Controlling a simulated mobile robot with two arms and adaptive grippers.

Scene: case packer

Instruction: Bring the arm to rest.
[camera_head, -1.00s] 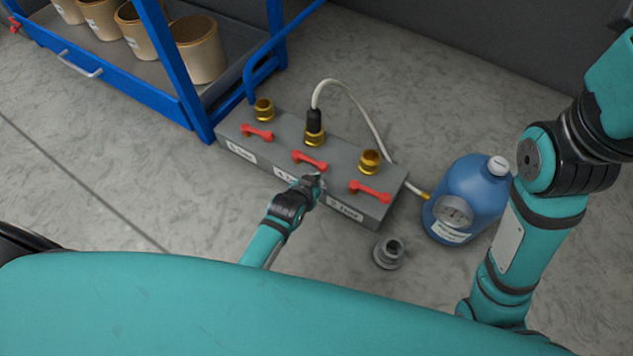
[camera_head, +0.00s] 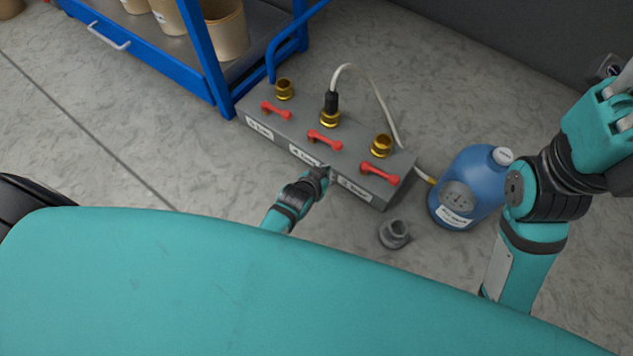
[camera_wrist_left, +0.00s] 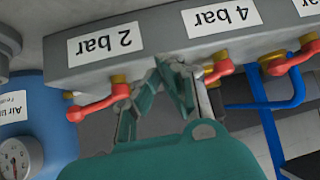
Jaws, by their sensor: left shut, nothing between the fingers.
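My left gripper (camera_head: 322,172) is shut and empty, just in front of the grey manifold block (camera_head: 235,107). In the left wrist view its fingertips (camera_wrist_left: 172,68) lie between the "2 bar" label (camera_wrist_left: 104,43) and the "4 bar" label (camera_wrist_left: 221,17). They look close to the block; I cannot tell whether they touch it. The block carries red levers, the middle one (camera_head: 324,139) near my gripper. A black hose connector (camera_head: 331,102) sits on the middle brass fitting. My right arm stands at the right; its gripper shows partly at the right edge, its fingers unclear.
A blue air tank (camera_head: 467,185) with a gauge stands right of the block, joined by a pale hose (camera_head: 378,100). A grey fitting (camera_head: 394,233) lies on the floor in front. A blue rack (camera_head: 150,75) with tan buckets stands behind at left.

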